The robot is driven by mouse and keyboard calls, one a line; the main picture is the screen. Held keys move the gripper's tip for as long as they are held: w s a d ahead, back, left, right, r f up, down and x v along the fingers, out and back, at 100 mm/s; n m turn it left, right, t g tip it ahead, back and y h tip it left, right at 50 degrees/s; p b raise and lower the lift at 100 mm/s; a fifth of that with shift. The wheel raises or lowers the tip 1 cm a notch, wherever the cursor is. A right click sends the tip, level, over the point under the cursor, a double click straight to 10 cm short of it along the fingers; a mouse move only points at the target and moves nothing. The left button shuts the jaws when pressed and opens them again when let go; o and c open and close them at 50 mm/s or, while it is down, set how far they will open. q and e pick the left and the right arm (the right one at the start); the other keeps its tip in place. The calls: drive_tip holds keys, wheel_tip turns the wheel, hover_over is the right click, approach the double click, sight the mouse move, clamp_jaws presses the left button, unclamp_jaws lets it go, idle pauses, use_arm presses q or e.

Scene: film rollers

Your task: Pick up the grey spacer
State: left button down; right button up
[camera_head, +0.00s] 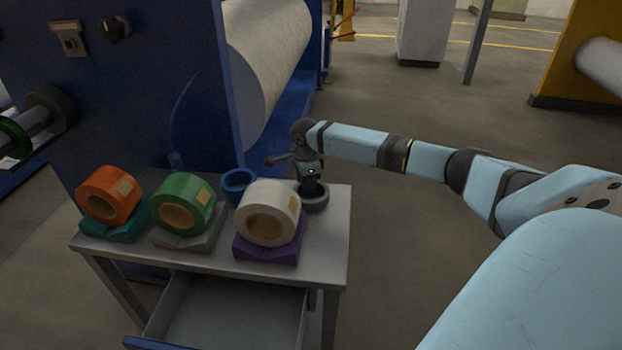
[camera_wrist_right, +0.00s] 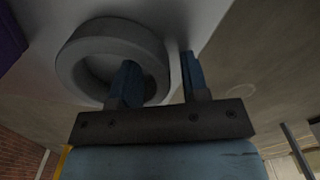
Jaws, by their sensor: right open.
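The grey spacer (camera_head: 317,202) is a thick ring lying flat at the right end of the metal table (camera_head: 333,235). My right gripper (camera_head: 312,188) is over it, pointing down. In the right wrist view the spacer (camera_wrist_right: 113,32) shows close up. The right gripper (camera_wrist_right: 160,72) is open there, with one finger at the ring's hole and the other outside the ring, so the ring's wall lies between them. I cannot tell whether the fingers touch it. My left gripper is not in view.
A white roll (camera_head: 270,205) on a purple base (camera_head: 265,250) stands just left of the spacer. A blue ring (camera_head: 238,185), a green roll (camera_head: 184,196) and an orange roll (camera_head: 107,190) are further left. An open drawer (camera_head: 230,315) juts out below.

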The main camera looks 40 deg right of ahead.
clamp_jaws()
drive_tip(key=shift+r, duration=0.2)
